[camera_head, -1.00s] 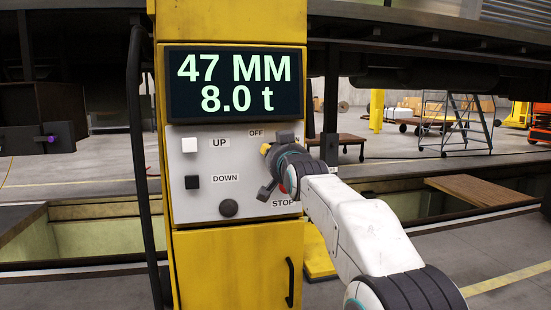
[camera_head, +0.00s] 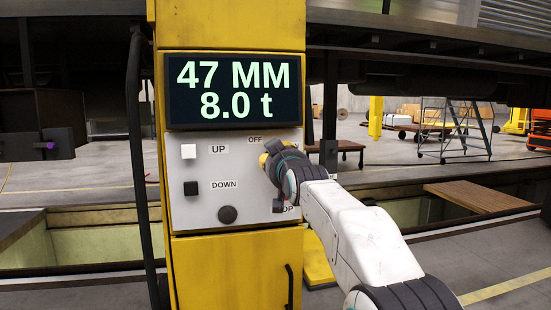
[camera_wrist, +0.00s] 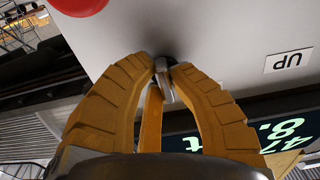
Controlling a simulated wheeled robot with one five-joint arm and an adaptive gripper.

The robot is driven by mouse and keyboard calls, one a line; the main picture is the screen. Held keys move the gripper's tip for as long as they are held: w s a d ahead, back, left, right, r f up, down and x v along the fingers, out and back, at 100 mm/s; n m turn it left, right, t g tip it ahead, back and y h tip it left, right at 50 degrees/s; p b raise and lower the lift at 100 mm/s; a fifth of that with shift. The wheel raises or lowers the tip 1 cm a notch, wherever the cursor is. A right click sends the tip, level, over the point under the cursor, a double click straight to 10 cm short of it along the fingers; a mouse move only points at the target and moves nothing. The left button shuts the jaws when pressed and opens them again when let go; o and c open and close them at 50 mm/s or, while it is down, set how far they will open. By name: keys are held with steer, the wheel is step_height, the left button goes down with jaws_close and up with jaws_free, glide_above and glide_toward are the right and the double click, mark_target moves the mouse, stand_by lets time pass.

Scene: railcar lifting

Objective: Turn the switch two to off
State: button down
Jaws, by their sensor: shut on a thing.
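The light grey control panel (camera_head: 210,170) faces me on a yellow column. An OFF label (camera_head: 255,140) shows near its upper right. My gripper (camera_head: 266,160) is at the panel's right side, just below that label, and hides the switch in the head view. Which way the switch points is hard to tell.
A white UP button (camera_head: 188,151), a black DOWN button (camera_head: 191,188) and a round dark knob (camera_head: 228,214) are left of my gripper. A red stop button (camera_wrist: 78,4) is close to the fingers. The display (camera_head: 233,89) reads 47 MM and 8.0 t.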

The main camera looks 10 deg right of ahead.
steer(key=shift+a+r, duration=0.1)
steer(key=shift+r, duration=0.1)
steer(key=c, duration=1.1)
jaws_free()
steer(key=shift+f, duration=0.15)
steer(key=shift+c, duration=0.2)
steer(key=shift+s, duration=0.15)
steer(key=s, duration=1.1)
steer(key=shift+s, duration=0.4)
